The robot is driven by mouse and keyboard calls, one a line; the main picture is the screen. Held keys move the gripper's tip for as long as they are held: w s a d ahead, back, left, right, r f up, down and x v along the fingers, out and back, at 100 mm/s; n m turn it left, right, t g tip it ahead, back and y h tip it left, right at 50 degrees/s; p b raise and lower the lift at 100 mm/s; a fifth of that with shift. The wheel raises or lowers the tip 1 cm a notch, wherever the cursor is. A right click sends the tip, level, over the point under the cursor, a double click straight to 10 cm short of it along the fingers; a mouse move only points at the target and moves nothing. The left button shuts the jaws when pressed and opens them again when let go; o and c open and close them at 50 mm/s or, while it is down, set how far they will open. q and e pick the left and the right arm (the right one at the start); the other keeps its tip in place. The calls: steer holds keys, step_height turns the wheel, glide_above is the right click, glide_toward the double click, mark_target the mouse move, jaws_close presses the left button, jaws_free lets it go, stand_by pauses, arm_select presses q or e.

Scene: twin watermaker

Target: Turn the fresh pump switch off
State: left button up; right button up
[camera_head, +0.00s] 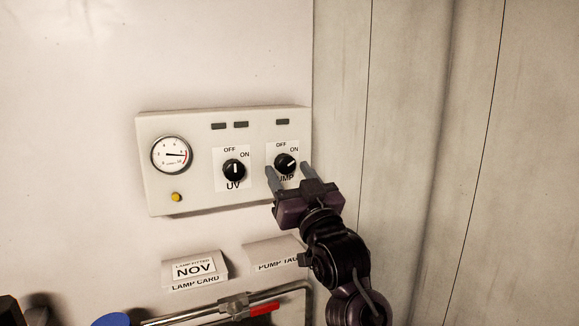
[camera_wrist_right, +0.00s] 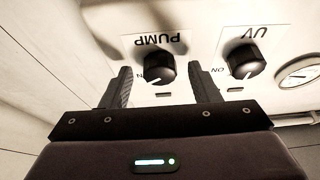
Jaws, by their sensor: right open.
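The pump switch is a black round knob (camera_head: 285,163) on a white control panel (camera_head: 200,203), under OFF and ON marks. Its white pointer slants up and right, toward ON. My right gripper (camera_head: 288,171) is open in front of the knob, coming from below, with one finger on each side. The right wrist view shows the pump knob (camera_wrist_right: 160,71) between the two spread fingers (camera_wrist_right: 162,78), with visible gaps on both sides. No contact is visible. The gripper partly covers the PUMP label in the head view. My left gripper is not in view.
The UV knob (camera_head: 234,170) is just left of the pump knob, its pointer about upright. A round gauge (camera_head: 171,155) and yellow button (camera_head: 176,197) are further left. Below are a lamp card (camera_head: 195,268), a pump tag (camera_head: 272,254) and a red-marked bar (camera_head: 263,309). A wall stands close right.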

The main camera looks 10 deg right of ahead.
steer(key=shift+w+r, duration=0.15)
steer(key=shift+w, duration=0.05)
steer(key=c, duration=1)
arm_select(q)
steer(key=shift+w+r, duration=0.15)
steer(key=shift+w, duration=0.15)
arm_select(e)
steer(key=shift+n, duration=0.4)
steer(key=n+y, duration=0.1)
steer(key=n, duration=0.1)
steer(key=n+g+y+p, duration=0.1)
steer(key=n, duration=0.2)
steer(key=n+y, duration=0.2)
steer(key=shift+w+d+r+g, duration=0.1)
steer(key=shift+d+g, duration=0.2)
steer(key=n, duration=0.2)
steer(key=n+g+y+p, duration=0.1)
steer(key=n, duration=0.2)
steer(key=shift+d+r+g, duration=0.1)
steer(key=shift+r+g, duration=0.05)
steer(key=shift+g, duration=0.15)
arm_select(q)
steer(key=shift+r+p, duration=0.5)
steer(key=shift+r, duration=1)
arm_select(e)
steer(key=shift+n+g+y, duration=0.6)
steer(key=shift+n+g, duration=0.1)
steer(key=shift+n, duration=1)
